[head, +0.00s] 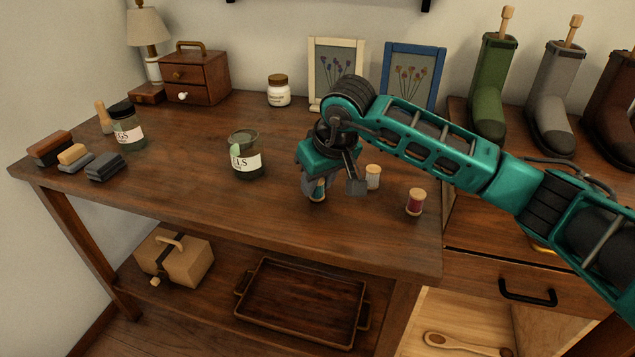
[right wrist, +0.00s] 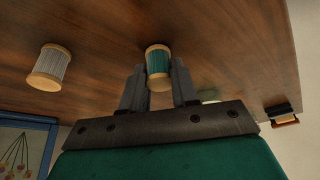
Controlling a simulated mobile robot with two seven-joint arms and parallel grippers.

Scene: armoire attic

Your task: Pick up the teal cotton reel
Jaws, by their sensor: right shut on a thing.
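The teal cotton reel (right wrist: 158,66) has pale wooden ends and sits between the two grey fingers of my right gripper (right wrist: 159,74) in the right wrist view. In the head view my right gripper (head: 316,189) reaches down at the table's front half, shut on the reel. There only a small part of the reel (head: 318,195) shows, the rest hidden by the fingers. I cannot tell whether the reel touches the tabletop. My left gripper is not in view.
A pale grey reel (head: 373,177) and a dark red reel (head: 415,202) stand to the right on the wooden table (head: 190,180). A labelled glass jar (head: 246,158) stands to the left. Two framed pictures and a small white jar (head: 279,91) are behind.

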